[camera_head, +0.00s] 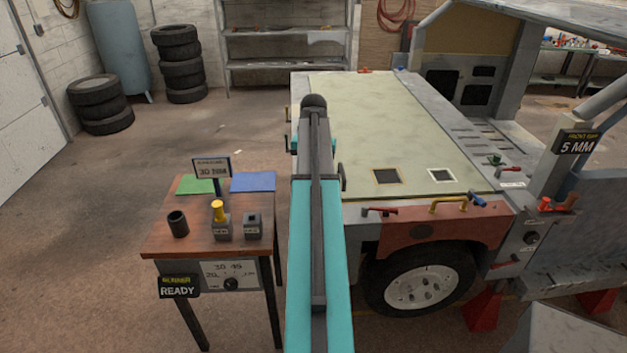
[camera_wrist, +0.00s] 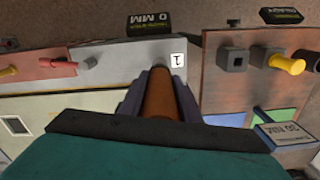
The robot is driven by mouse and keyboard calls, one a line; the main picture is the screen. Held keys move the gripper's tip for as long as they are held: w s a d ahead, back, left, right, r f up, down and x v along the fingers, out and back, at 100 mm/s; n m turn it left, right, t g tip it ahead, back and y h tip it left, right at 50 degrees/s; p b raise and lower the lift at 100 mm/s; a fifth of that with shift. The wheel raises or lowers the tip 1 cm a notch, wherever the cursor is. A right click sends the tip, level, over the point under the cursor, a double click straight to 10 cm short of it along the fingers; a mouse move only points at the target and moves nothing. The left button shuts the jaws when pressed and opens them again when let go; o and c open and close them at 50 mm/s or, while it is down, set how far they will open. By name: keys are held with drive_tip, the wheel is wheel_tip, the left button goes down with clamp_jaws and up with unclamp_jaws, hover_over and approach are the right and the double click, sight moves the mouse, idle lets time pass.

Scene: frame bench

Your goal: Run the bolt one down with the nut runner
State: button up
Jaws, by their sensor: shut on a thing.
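In the wrist view my gripper (camera_wrist: 159,84) is shut on a copper-brown cylinder (camera_wrist: 159,95), which looks like the nut runner's body. Its far end meets the edge of a pale grey panel (camera_wrist: 120,66) in the picture; I cannot tell whether it touches. A white label "1" (camera_wrist: 177,59) is beside that end. No bolt can be made out there; the cylinder and fingers cover the spot. In the head view my teal arm hides the gripper and the held tool. A sign reading "RUNNER READY" (camera_head: 178,286) hangs on the bench front.
The wooden bench (camera_head: 160,243) left of my arm holds a black cup (camera_head: 178,223), a yellow-topped block (camera_head: 221,228) and a grey socket block (camera_head: 252,226). The vehicle's pale hood (camera_head: 380,120) and red front panel (camera_head: 450,232) lie right. A sign there reads "5 MM" (camera_head: 576,143).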

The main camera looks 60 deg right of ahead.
drive_tip(key=shift+f, duration=0.9)
idle(2.8)
drive_tip(key=shift+r, duration=0.1)
